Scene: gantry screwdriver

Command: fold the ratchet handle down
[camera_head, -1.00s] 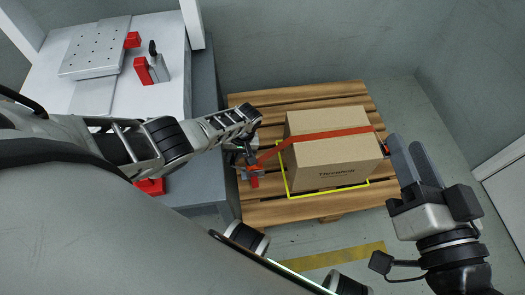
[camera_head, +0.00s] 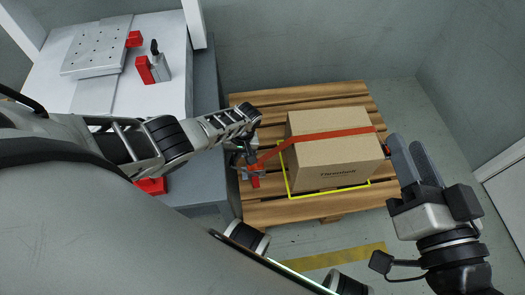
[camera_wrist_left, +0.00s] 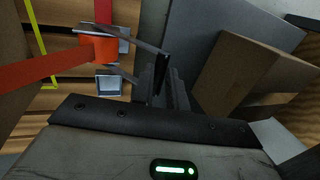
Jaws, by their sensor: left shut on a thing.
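The ratchet (camera_head: 252,174) hangs on the red strap (camera_head: 330,135) left of the cardboard box (camera_head: 333,165). In the left wrist view the ratchet (camera_wrist_left: 98,47) shows its metal frame with red strap wound in it. Its handle (camera_wrist_left: 140,45) is a grey bar reaching toward my left fingers. My left gripper (camera_head: 246,157) is at the ratchet; in its wrist view the gripper (camera_wrist_left: 165,85) is shut on the handle's dark end. The exact contact is partly hidden. My right gripper (camera_head: 413,160) is open and empty, right of the box, near the strap's far side.
The box stands on a wooden pallet (camera_head: 275,212) with a yellow outline (camera_head: 330,188) around its base. A white workbench (camera_head: 110,85) with a perforated metal plate (camera_head: 95,48) and red fixtures (camera_head: 145,70) stands left. Grey floor is free in front and right.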

